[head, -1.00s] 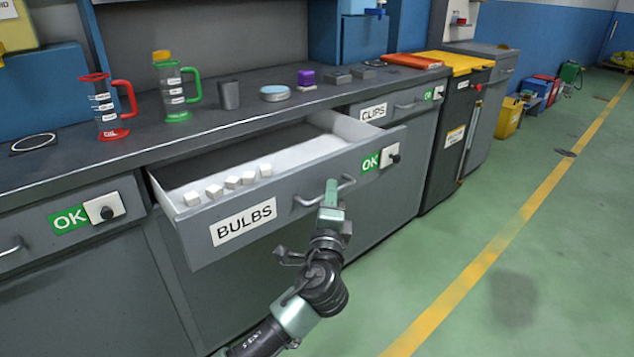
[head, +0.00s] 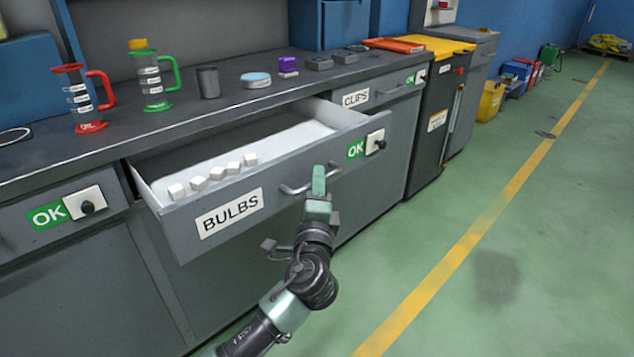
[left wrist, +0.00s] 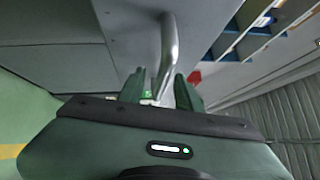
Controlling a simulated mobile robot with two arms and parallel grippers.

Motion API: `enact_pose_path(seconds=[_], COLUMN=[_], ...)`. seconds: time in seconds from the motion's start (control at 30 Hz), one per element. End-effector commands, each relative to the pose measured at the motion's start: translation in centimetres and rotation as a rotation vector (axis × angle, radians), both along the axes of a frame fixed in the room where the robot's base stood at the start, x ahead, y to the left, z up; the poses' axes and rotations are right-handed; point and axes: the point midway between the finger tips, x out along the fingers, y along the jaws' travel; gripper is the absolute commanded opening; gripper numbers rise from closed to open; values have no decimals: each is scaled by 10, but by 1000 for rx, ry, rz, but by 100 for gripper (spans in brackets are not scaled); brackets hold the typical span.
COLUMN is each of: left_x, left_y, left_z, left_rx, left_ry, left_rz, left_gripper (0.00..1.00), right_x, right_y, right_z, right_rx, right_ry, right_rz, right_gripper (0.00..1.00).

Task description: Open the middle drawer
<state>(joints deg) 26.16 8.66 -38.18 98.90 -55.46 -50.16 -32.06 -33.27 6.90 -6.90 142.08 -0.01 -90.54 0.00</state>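The middle drawer labelled BULBS (head: 230,213) stands pulled well out from the grey workbench, with a row of white cubes (head: 198,183) inside near its front. Its bar handle (head: 290,190) is on the drawer front. My left gripper (head: 318,181) is at the right part of this handle. In the left wrist view the metal handle (left wrist: 169,45) runs down between the two green fingers of the left gripper (left wrist: 160,88), which look closed in around it. The exact contact is partly hidden. My right gripper is not in view.
Other drawers, one labelled CLIPS (head: 356,98), look shut on both sides. A red jug (head: 82,100), a green jug (head: 155,85) and small items stand on the benchtop (head: 120,133).

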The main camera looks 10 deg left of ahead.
Motion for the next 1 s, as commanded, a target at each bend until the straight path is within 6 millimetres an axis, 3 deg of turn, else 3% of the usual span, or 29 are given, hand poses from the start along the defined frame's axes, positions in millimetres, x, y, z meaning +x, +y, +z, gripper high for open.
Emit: enact_pose_path(seconds=[0.4, 1.0], left_x=[-63, -71], left_y=[-7, -5], left_z=[-9, -14], left_rx=[0, -21], left_ry=[3, 16], left_rz=[-1, 5], left_gripper=[34, 34], right_x=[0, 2], right_y=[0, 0], right_z=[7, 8], right_rx=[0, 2], right_ry=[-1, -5], right_rz=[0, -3], right_gripper=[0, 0])
